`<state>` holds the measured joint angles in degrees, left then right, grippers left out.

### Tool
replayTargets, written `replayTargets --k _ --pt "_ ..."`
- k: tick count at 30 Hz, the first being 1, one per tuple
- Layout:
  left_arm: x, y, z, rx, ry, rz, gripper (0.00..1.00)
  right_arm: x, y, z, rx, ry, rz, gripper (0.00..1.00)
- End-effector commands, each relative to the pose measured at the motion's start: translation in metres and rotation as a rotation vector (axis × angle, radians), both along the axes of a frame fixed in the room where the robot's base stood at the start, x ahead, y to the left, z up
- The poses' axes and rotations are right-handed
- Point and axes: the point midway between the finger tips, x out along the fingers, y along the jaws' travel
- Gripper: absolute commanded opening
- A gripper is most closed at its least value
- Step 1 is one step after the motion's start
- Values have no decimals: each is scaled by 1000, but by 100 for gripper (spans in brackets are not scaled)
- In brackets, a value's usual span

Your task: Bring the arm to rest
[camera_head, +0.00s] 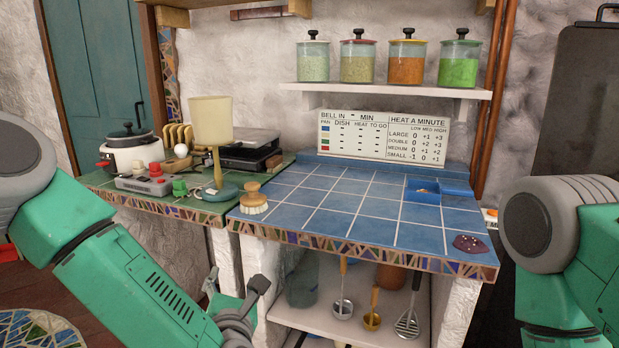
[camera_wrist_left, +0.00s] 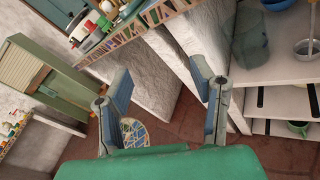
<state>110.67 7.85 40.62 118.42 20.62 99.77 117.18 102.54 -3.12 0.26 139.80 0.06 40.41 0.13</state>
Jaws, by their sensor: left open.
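My left arm (camera_head: 135,275) is green and comes in from the left, reaching low in front of the counter. My left gripper (camera_head: 238,290) is below the counter's front edge, beside the white pillar. In the left wrist view, my left gripper (camera_wrist_left: 165,88) has its two fingers wide apart with nothing between them. The floor and a round mosaic piece show beyond the fingers. My right arm (camera_head: 575,255) shows at the right edge of the head view, and its gripper is out of view.
The blue tiled counter (camera_head: 340,212) has a mosaic front edge. On it are a brush (camera_head: 253,199), a blue tray (camera_head: 422,196) and a dark red patterned item (camera_head: 470,244). Ladles (camera_head: 342,305) hang below. A lamp (camera_head: 212,130) stands on the green counter at left.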

Motion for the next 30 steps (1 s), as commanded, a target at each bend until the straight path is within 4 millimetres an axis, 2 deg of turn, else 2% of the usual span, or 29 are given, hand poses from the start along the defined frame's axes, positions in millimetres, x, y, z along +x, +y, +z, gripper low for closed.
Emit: replayTargets --k 5,8,10,14,15,18,21,24,27,30 --pt "-20 -4 -50 285 166 -163 51 -1 0 0 0 1 0 40" --pt "-40 -4 -87 499 281 -297 51 -1 0 0 0 1 0 40" --pt "-61 0 -119 688 374 -428 51 -1 0 0 0 1 0 40" --pt "-120 18 -183 1102 551 -765 51 -1 0 0 0 1 0 40" --pt "-141 27 -201 1227 594 -885 51 -1 0 0 0 1 0 40" --pt "-198 54 -237 1510 672 -1210 51 -1 0 0 0 1 0 40" --pt "-253 84 -258 1727 695 -1541 51 -1 0 0 0 1 0 40" --pt "-298 111 -268 1859 672 -1831 51 -1 0 0 0 1 0 40" --pt "-328 130 -269 1927 631 -2037 51 -1 0 0 0 1 0 40" --pt "-343 139 -269 1951 597 -2149 51 -1 0 0 0 1 0 40"
